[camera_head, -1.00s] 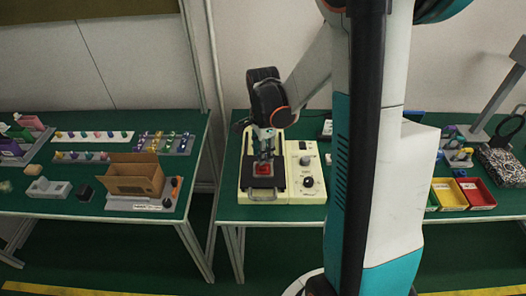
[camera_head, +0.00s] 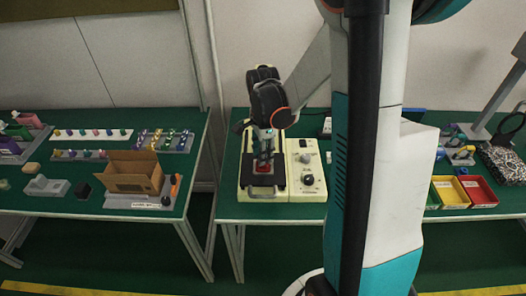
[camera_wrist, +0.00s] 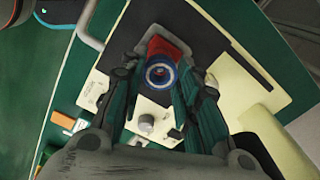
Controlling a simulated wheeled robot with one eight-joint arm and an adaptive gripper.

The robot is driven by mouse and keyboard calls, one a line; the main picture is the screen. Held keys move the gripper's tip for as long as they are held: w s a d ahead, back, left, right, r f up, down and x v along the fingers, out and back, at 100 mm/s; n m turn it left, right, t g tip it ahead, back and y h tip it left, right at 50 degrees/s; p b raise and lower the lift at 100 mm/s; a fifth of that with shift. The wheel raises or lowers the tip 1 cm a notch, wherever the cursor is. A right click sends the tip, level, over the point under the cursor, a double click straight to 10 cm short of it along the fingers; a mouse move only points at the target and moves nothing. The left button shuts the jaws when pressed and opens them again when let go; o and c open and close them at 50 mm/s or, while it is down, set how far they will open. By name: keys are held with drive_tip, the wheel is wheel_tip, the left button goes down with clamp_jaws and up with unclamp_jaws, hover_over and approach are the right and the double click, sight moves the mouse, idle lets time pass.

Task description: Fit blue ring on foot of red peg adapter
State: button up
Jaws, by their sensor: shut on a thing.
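In the wrist view the blue ring (camera_wrist: 161,74) sits between the fingertips of my gripper (camera_wrist: 159,78), which is shut on it. A pale band and a dark centre show inside the ring. The red peg adapter (camera_wrist: 167,46) is behind the ring, on the dark plate of the cream machine, and the ring hides part of it. In the head view my gripper (camera_head: 263,157) points down over the red peg adapter (camera_head: 262,169), which shows only partly. I cannot tell whether the ring touches the adapter's foot.
The cream machine (camera_head: 307,196) has knobs on its right side and a metal bar in front. An open cardboard box (camera_head: 133,181) and small parts are on the left table. Yellow and red bins (camera_head: 478,194) stand at the right.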

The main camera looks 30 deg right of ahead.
drive_tip(key=shift+f+b, duration=0.7)
drive_tip(key=shift+f, duration=0.2)
drive_tip(key=o, duration=1)
drive_tip(key=shift+o, duration=0.2)
wheel_tip(320, 180, up, 12)
